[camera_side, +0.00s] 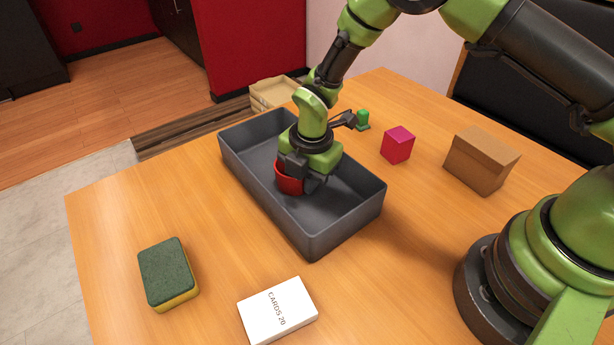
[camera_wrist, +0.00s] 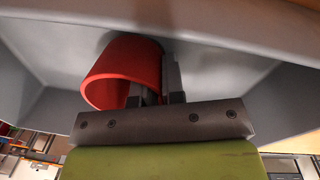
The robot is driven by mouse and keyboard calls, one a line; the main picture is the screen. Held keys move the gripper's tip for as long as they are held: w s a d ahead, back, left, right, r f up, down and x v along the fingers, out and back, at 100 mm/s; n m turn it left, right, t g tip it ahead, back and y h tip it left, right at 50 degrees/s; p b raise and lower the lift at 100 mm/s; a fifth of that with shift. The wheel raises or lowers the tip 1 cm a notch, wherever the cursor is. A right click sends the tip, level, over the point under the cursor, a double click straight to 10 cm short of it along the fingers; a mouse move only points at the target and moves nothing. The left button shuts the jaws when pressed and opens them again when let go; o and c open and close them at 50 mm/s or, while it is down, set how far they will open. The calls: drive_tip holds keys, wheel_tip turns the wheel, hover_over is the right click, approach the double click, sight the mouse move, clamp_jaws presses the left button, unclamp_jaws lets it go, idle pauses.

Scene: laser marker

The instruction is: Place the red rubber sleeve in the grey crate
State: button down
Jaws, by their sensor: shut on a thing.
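The red rubber sleeve (camera_side: 289,180) is a short, wide open ring, seen inside the outline of the grey crate (camera_side: 345,226). My gripper (camera_side: 303,172) points down over the crate and is shut on the sleeve's wall. In the wrist view the sleeve (camera_wrist: 122,72) hangs at the fingers (camera_wrist: 163,80), with one finger inside the ring and one outside. The crate's grey floor and walls (camera_wrist: 225,72) surround it there. I cannot tell whether the sleeve touches the crate floor.
A green and yellow sponge (camera_side: 166,270) and a white card box (camera_side: 278,311) lie in front of the crate. A magenta cube (camera_side: 397,145), a brown box (camera_side: 481,160) and a small green object (camera_side: 362,120) stand behind and right. A beige container (camera_side: 272,92) is at the back.

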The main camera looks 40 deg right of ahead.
drive_tip(key=shift+f, duration=0.15)
drive_tip(key=c, duration=1.2)
unclamp_jaws()
drive_tip(key=s+d+r+m+t, duration=0.15)
drive_tip(key=r+m, duration=0.25)
drive_tip(key=r, duration=0.5)
drive_tip(key=s+d+r+m+y, duration=0.1)
drive_tip(key=s+d+r+m, duration=0.15)
drive_tip(key=r, duration=0.55)
drive_tip(key=s+d+r+m+t, duration=0.1)
drive_tip(key=s+r+m, duration=0.25)
drive_tip(key=r, duration=0.55)
drive_tip(key=shift+s+d+r+m+t+y, duration=0.15)
drive_tip(key=shift+s+d+r+m+t, duration=0.45)
drive_tip(key=shift+s+m, duration=1.85)
drive_tip(key=shift+s+d+r+m+t+y, duration=0.1)
drive_tip(key=shift+s+d+r+m+t, duration=0.5)
drive_tip(key=shift+s+m, duration=1.85)
drive_tip(key=shift+s+d+r+m+t+y, duration=0.2)
drive_tip(key=shift+s+r+m+t, duration=0.7)
drive_tip(key=shift+s+m, duration=1.55)
